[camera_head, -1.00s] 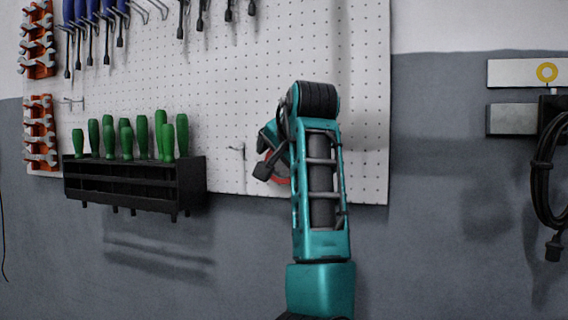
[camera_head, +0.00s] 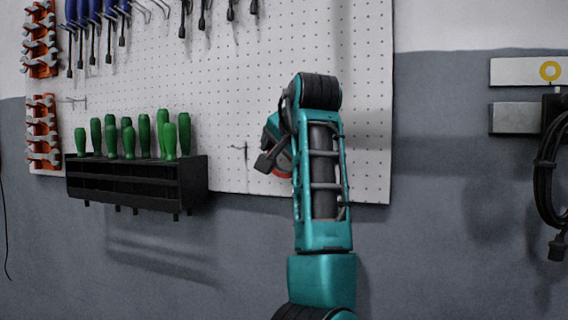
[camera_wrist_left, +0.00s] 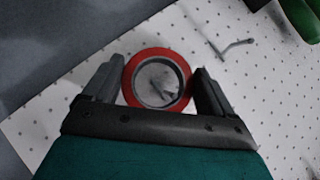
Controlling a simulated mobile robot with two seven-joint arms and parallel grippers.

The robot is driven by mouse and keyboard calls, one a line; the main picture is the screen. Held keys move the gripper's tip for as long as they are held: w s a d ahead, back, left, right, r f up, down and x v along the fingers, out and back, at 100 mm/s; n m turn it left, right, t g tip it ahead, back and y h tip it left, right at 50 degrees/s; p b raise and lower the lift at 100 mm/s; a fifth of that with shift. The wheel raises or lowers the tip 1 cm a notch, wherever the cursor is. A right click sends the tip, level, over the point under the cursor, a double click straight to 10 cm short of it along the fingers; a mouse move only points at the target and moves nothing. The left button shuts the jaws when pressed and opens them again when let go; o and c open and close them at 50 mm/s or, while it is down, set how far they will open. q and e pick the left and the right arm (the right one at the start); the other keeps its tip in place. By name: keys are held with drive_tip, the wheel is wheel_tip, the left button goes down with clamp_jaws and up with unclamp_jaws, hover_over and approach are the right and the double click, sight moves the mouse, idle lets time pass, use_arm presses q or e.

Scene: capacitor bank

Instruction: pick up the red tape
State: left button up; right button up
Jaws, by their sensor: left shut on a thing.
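The red tape (camera_wrist_left: 157,52) is a red ring with a grey inner core. In the left wrist view it sits between the two fingers of my left gripper (camera_wrist_left: 157,85), which is shut on it from both sides. The white pegboard shows behind it and through its hole. In the head view my left arm's teal links hide most of the gripper, and only a small red part of the tape (camera_head: 282,174) shows beside the wrist, in front of the pegboard's lower part. My right gripper is in neither view.
The white pegboard (camera_head: 225,110) holds blue-handled tools and orange racks of wrenches. A black rack (camera_head: 137,184) with several green screwdrivers (camera_head: 143,136) is at left. An empty hook (camera_head: 239,150) is left of my gripper. Black cable (camera_head: 545,170) hangs at right.

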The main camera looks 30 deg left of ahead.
use_arm(q)
drive_tip(key=r, duration=0.2)
drive_tip(key=shift+s+d+r, duration=0.1)
drive_tip(key=shift+s+r, duration=0.2)
drive_tip(key=shift+s, duration=0.1)
drive_tip(key=s+d+b, duration=0.3)
drive_tip(key=s+d, duration=0.1)
drive_tip(key=s, duration=1.2)
drive_tip(key=shift+s, duration=0.4)
